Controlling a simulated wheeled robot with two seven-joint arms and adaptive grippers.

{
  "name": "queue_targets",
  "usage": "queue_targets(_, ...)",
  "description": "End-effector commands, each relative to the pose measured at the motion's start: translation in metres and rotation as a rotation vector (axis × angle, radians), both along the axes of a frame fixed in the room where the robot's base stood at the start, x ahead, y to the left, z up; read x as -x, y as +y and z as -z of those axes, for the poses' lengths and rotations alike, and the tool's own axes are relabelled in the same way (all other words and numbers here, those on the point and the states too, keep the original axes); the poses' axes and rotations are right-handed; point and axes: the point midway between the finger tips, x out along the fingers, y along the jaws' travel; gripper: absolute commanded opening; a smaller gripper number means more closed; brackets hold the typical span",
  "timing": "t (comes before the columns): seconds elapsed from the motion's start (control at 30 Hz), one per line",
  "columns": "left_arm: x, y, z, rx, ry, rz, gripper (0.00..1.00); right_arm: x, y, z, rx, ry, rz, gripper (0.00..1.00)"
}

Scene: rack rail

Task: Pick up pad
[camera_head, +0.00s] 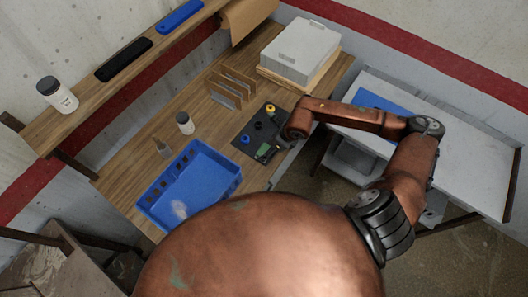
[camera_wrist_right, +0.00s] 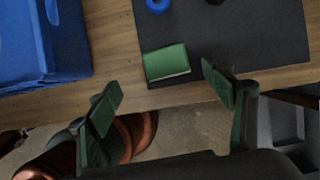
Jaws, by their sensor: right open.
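A small green block, which I take to be the pad, lies flat near the edge of a black mat in the right wrist view (camera_wrist_right: 166,62). In the head view a small green patch, likely the same pad (camera_head: 263,150), shows at the mat's near end. My right gripper (camera_wrist_right: 168,89) is open and empty, with its two green-faced fingers spread apart. The pad appears between and beyond the fingertips, and no contact shows. In the head view the right gripper is small and partly hidden by my arm. My left gripper is not in view.
The black mat (camera_head: 240,143) carries blue, black and yellow round pieces. A blue crate (camera_head: 228,194) stands left of it on the wooden bench. A white jar (camera_head: 185,123), wooden dividers (camera_head: 232,84) and a grey case (camera_head: 300,52) are also there. The bench edge is close to the pad.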

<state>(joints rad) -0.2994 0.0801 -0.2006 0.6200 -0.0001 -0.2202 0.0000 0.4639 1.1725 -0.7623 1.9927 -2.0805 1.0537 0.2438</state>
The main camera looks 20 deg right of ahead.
Motion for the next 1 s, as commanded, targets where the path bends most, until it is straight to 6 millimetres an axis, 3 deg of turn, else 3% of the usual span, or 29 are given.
queue_targets(0.63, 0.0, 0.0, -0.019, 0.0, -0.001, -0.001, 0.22, -0.028, 0.01, 0.066, 0.016, 0.001, 0.001, 0.75)
queue_targets(0.9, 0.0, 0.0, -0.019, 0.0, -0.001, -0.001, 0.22, -0.029, 0.01, 0.071, 0.016, 0.0, 0.0, 0.75)
queue_targets(1.0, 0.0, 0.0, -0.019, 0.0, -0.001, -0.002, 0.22, -0.029, 0.01, 0.071, 0.015, 0.0, 0.001, 0.69)
